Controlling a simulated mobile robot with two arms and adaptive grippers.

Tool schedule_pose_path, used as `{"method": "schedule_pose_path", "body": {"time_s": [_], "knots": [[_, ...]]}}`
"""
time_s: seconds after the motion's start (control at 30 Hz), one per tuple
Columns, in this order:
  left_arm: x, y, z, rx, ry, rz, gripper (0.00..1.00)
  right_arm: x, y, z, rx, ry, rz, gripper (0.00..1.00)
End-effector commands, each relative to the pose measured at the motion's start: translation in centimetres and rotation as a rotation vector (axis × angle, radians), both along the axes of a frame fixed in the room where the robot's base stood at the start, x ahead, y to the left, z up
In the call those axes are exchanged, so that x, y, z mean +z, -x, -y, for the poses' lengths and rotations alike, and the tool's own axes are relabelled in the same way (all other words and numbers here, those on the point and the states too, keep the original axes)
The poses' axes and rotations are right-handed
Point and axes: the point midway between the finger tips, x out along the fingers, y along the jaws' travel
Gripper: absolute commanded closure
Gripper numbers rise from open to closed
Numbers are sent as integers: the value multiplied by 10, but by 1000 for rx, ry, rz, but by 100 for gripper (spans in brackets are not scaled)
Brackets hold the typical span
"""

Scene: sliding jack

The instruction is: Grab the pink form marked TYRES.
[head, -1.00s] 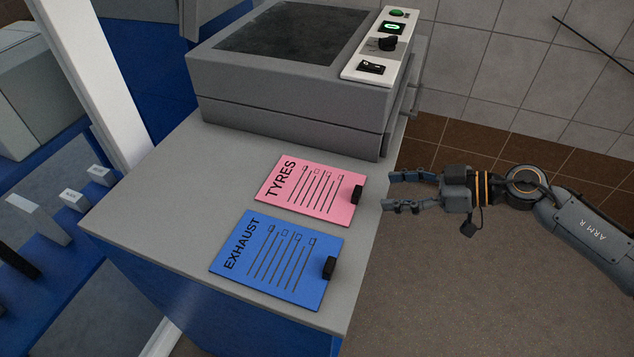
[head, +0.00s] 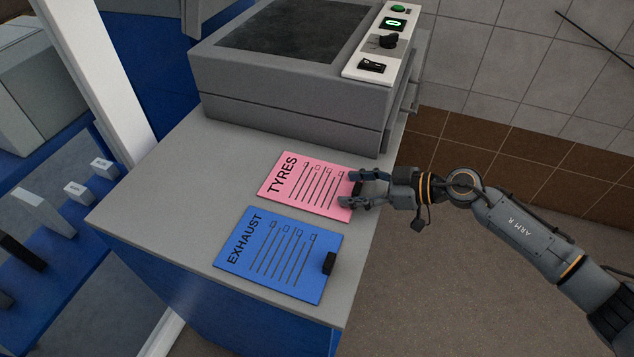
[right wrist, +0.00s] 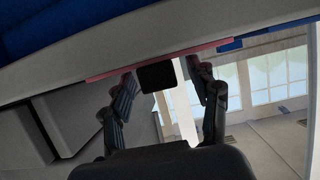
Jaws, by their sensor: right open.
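The pink form marked TYRES (head: 304,183) lies flat on the grey cabinet top, with a black clip at its right edge. My right gripper (head: 347,188) is open, its fingers on either side of the black clip, which they partly hide. In the right wrist view the open fingers (right wrist: 165,88) stand left and right of the black clip (right wrist: 157,77), and the form shows as a thin pink edge (right wrist: 105,75). I cannot tell whether the fingers touch the clip. My left gripper is not in view.
A blue form marked EXHAUST (head: 278,254) with a black clip lies just in front of the pink one. A grey machine (head: 290,90) with a control panel (head: 385,42) stands behind on the cabinet top (head: 180,190). Right of the cabinet is open floor (head: 460,290).

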Motion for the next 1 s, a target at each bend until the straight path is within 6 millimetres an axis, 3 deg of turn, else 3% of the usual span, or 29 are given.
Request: {"method": "schedule_pose_path", "body": {"time_s": [0.03,0.3,0.67,0.9,1.0], "knots": [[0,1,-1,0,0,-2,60,0,0,0,0,0,0,46],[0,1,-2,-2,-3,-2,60,0,0,0,0,0,0,99],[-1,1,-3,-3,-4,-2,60,5,0,0,1,0,3,99],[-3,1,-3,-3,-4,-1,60,35,0,1,1,0,6,99],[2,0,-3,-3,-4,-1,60,54,17,-6,6,2,6,99]]}}
